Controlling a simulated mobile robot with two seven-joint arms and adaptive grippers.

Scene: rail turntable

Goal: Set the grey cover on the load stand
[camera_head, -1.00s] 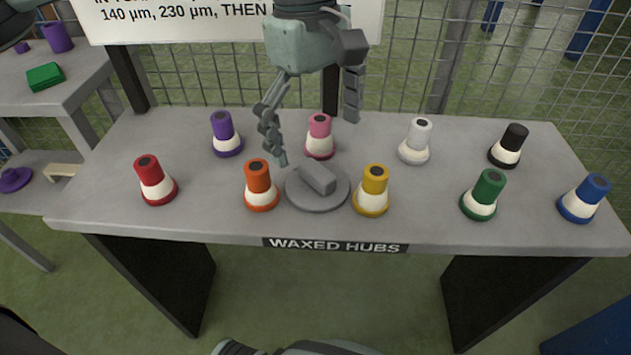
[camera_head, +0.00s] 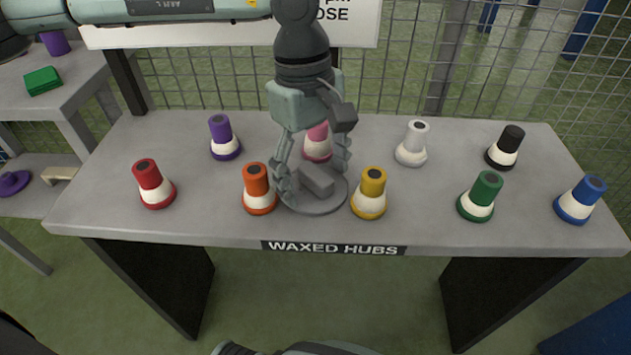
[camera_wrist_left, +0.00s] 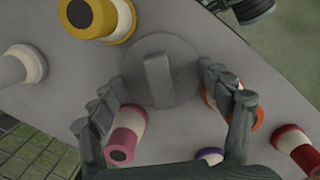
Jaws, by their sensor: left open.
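The grey cover (camera_head: 318,202) is a round flat disc with a block-shaped handle on top. It lies on the grey table between the orange hub (camera_head: 257,190) and the yellow hub (camera_head: 370,193). My left gripper (camera_head: 314,180) is open above it, with its fingers on either side of the handle. In the left wrist view the cover (camera_wrist_left: 182,82) lies ahead between the open fingers (camera_wrist_left: 172,100), which do not appear to grip it. I cannot make out a load stand. My right gripper is not in view.
Several hubs stand around the cover. The pink hub (camera_head: 317,144) is close behind my left gripper. Purple (camera_head: 224,138), red (camera_head: 153,184), white (camera_head: 412,144), black (camera_head: 505,148), green (camera_head: 481,197) and blue (camera_head: 580,200) hubs stand farther off. A mesh fence (camera_head: 410,60) is behind.

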